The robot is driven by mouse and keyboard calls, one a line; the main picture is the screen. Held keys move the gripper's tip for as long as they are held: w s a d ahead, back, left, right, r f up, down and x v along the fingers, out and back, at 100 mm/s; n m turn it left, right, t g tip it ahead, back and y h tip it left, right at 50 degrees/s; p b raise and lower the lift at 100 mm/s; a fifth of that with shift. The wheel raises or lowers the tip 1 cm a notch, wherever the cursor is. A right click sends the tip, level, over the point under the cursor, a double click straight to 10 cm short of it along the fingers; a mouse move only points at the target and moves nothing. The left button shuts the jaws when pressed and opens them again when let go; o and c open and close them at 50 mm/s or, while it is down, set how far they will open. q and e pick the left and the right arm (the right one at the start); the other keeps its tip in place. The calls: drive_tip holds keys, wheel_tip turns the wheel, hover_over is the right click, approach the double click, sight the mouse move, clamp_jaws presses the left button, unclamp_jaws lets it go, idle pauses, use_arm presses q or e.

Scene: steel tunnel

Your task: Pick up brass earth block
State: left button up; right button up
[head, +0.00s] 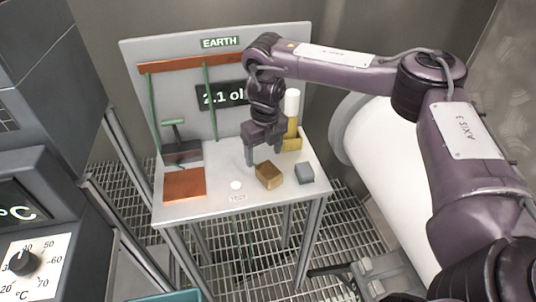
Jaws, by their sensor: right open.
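The brass earth block (268,175) is a small golden-brown block on the front middle of the white table (215,198), below the EARTH sign. My right gripper (266,158) hangs just above and behind the block, fingers pointing down. Its jaws are open and nothing shows between them. Whether a fingertip touches the block cannot be told from this angle. My left gripper is not in view.
A grey block (304,173) sits close to the right of the brass block. A yellow item with a white cylinder (292,103) stands behind. A large white pipe (385,145) is at right.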

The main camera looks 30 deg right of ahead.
sight(269, 169)
drive_tip(key=shift+s+d+f, duration=0.2)
drive_tip(key=shift+d+f, duration=0.1)
drive_tip(key=shift+f, duration=0.2)
drive_tip(key=shift+s+d+f, duration=0.2)
drive_tip(key=shift+d+f, duration=0.1)
drive_tip(key=shift+f, duration=0.15)
drive_tip(key=shift+f+b, duration=0.3)
drive_tip(key=shift+f, duration=0.1)
drive_tip(key=shift+s+a+f, duration=0.1)
drive_tip(key=shift+f, duration=0.5)
drive_tip(key=shift+s+a+f, duration=0.1)
drive_tip(key=shift+f, duration=0.45)
wheel_tip(269, 169, down, 2)
drive_tip(key=shift+w+d+f, duration=0.1)
drive_tip(key=shift+w+f, duration=0.05)
drive_tip(key=shift+c, duration=0.5)
drive_tip(key=c, duration=1.4)
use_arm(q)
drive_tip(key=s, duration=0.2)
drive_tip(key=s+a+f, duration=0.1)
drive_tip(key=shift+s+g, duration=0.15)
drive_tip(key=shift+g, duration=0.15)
